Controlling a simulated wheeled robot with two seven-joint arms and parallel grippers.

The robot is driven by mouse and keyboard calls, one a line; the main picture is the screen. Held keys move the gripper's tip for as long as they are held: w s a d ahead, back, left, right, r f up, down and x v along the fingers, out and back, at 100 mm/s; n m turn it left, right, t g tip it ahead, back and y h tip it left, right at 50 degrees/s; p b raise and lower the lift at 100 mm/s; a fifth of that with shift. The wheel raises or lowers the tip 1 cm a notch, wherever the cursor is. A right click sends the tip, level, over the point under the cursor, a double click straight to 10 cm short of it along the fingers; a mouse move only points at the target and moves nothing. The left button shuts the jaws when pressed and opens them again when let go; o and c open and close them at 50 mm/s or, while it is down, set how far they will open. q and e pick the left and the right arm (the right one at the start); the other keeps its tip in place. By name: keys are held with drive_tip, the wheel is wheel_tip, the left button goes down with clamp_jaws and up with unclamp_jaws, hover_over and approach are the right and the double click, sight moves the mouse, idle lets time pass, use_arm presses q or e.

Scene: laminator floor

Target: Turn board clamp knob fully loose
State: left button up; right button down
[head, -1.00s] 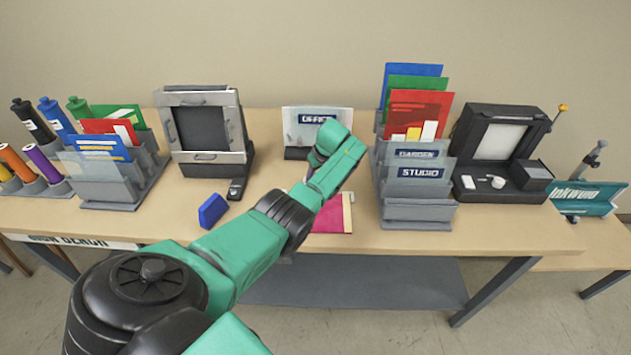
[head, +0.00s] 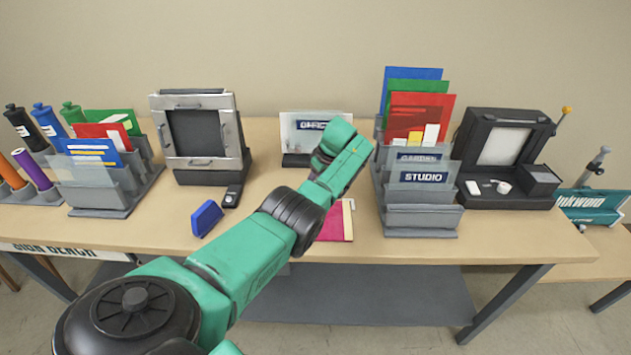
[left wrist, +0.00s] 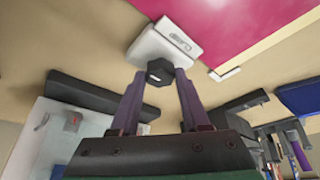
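The knob (left wrist: 160,71) is dark and hexagonal and sits on a white clamp block (left wrist: 168,44) in the left wrist view. The block lies at the edge of a pink board (left wrist: 235,22), which also shows in the head view (head: 333,228), partly behind my left arm. My left gripper (left wrist: 160,78) has its two purple fingers apart, one on each side of the knob. I cannot see clear contact with the knob. In the head view my left wrist hides the fingers and the knob. My right gripper is in neither view.
A blue block (head: 207,218) and a small black device (head: 231,196) lie left of the arm. A grey rack (head: 424,217) with signs stands close to its right. The office sign (head: 300,132) stands behind the wrist.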

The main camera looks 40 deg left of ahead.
use_arm(q)
drive_tip(key=o, duration=0.3)
drive_tip(key=b+v, duration=0.1)
drive_tip(key=v, duration=1.3)
drive_tip(key=shift+r, duration=0.3)
